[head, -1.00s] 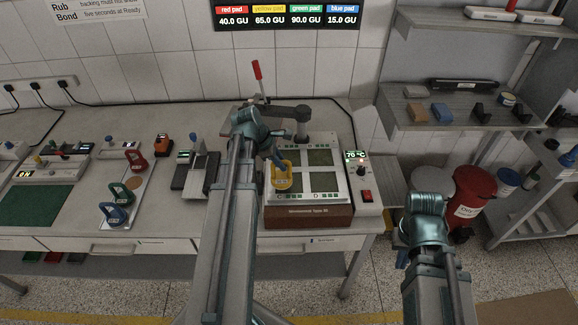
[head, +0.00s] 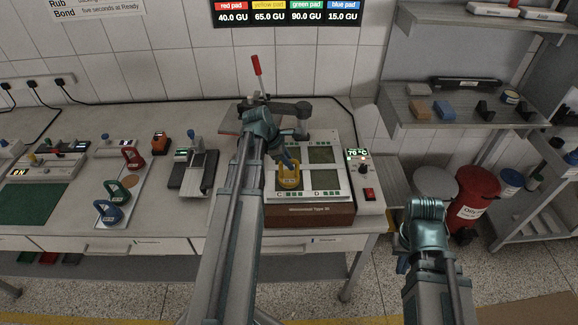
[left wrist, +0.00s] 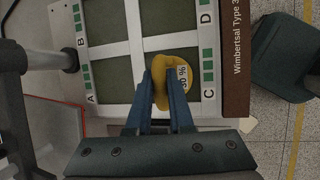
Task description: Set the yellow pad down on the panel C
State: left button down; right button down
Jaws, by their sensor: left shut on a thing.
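The yellow pad (head: 289,179) has a looped handle, and my left gripper (head: 286,161) is shut on it. In the left wrist view the yellow pad (left wrist: 161,92) sits between my two fingers, with a white "30 %" label facing the camera. It is over panel C (left wrist: 189,48), the front-left dark square of the plate, and hides part of it. I cannot tell whether the pad touches the panel. My right arm (head: 427,225) is at the right, away from the bench; its fingers are not clear.
The four-panel plate (head: 345,190) stands on a brown-fronted base at the bench's front edge. A control box (head: 367,185) with a red switch is on its right. A lever press (head: 257,70) stands behind. Red (head: 133,157) and blue (head: 108,211) pads are on the left.

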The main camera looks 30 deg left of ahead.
pick_arm(q)
jog(key=shift+r, duration=0.1)
jog(key=shift+f, duration=0.2)
jog(key=c, duration=0.8)
grip_release()
jog(key=shift+r, duration=0.15)
